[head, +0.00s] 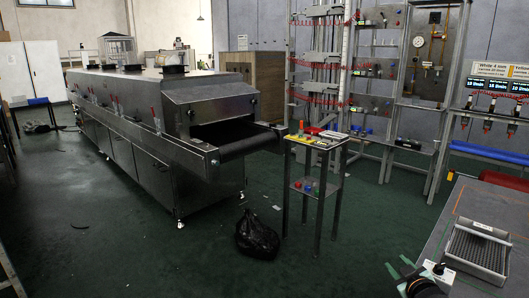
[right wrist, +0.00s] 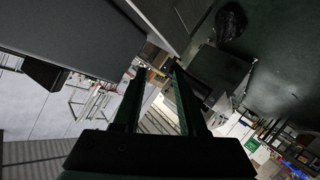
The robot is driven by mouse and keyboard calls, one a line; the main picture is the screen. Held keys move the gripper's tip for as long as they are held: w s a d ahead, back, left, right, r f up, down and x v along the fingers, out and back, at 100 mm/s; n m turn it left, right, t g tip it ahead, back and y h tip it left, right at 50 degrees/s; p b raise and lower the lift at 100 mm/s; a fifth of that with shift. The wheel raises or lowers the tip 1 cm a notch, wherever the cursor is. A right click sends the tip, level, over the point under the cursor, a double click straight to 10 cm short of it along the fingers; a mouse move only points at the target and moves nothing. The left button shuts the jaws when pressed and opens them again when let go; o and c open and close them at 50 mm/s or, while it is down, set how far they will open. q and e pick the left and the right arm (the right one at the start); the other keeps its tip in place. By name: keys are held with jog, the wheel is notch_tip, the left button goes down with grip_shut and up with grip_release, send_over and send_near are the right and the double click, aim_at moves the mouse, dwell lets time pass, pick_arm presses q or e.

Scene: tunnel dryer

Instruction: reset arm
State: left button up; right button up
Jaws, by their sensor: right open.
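My right gripper (right wrist: 157,72) shows in the right wrist view. Its two long dark fingers stand apart with nothing held between them. The view beyond them is tilted, with the room seen at an angle. In the head view, a dark rounded shape with an orange mark sits at the bottom edge on the right; I cannot tell for sure whether it is part of my right arm. My left gripper is in neither view.
A long steel tunnel dryer (head: 150,125) stands at the left. A small steel stand (head: 318,142) with coloured items stands in front of its outlet, a black bag (head: 257,236) on the floor beside it. A grey worktable (head: 455,215) with a ridged tray (head: 480,228) is at right. Green floor is open front left.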

jog(key=s+a+f+g+y, duration=0.3)
jog(key=s+a+f+y, duration=0.1)
jog(key=s+a+f, duration=1.1)
jog(key=s+a+f+m+g+y, duration=0.1)
jog(key=s+a+f+g+y, duration=0.15)
jog(key=s+a, duration=1.15)
pick_arm(q)
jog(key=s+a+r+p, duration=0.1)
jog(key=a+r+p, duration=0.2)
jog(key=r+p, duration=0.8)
jog(key=p, duration=0.4)
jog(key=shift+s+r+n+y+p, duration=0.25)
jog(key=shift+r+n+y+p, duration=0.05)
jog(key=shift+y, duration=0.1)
pick_arm(e)
jog(key=s+d+r, duration=0.1)
jog(key=d+r, duration=0.1)
jog(key=r, duration=0.4)
jog(key=s+d+r+m+h, duration=0.1)
jog(key=s+d+r, duration=0.1)
jog(key=r, duration=0.3)
jog(key=shift+s+d+r+t, duration=0.25)
jog(key=shift+d+r+t, duration=0.15)
jog(key=shift+t, duration=0.05)
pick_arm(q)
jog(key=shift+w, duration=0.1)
pick_arm(e)
jog(key=shift+w, duration=0.1)
